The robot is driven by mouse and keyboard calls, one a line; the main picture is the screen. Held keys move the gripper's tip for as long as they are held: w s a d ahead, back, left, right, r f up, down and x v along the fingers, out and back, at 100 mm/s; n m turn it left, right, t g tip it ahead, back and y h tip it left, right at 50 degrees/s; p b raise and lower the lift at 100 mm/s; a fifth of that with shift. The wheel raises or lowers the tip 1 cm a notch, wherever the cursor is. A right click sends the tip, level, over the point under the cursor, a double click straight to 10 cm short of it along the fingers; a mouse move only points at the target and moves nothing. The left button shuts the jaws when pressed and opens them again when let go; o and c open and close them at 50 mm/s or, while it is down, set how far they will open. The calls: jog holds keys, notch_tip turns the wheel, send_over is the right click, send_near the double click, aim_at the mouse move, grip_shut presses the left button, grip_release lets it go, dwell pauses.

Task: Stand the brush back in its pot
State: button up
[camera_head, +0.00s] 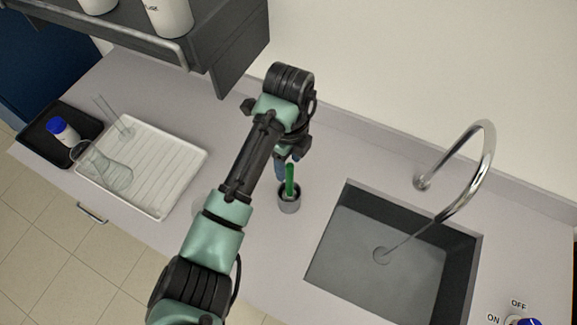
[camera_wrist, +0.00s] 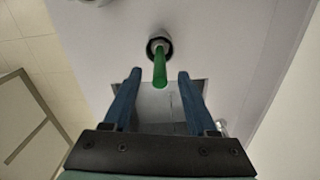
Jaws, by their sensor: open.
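The green brush (camera_head: 290,180) stands upright in its small grey pot (camera_head: 289,205) on the counter, left of the sink. In the wrist view the green handle (camera_wrist: 160,68) points up towards the camera from the dark-rimmed pot (camera_wrist: 167,42). My gripper (camera_wrist: 159,76) is open, with one blue finger on each side of the handle's line and visible gaps to both. In the head view my gripper (camera_head: 283,166) is beside the upper part of the brush, partly hidden by my arm. The brush's lower end is hidden inside the pot.
The sink (camera_head: 345,260) with its curved tap (camera_head: 487,160) is to the right. A white ribbed tray (camera_head: 165,165) with a glass flask (camera_head: 110,172) is to the left, beside a black tray (camera_head: 38,130) holding a blue-capped bottle (camera_head: 64,132). A dark shelf (camera_head: 225,55) overhangs the upper left.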

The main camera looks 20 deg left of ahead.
notch_tip(320, 180, up, 9)
jog(key=shift+r+p, duration=0.1)
jog(key=shift+p, duration=0.55)
jog(key=shift+r, duration=0.55)
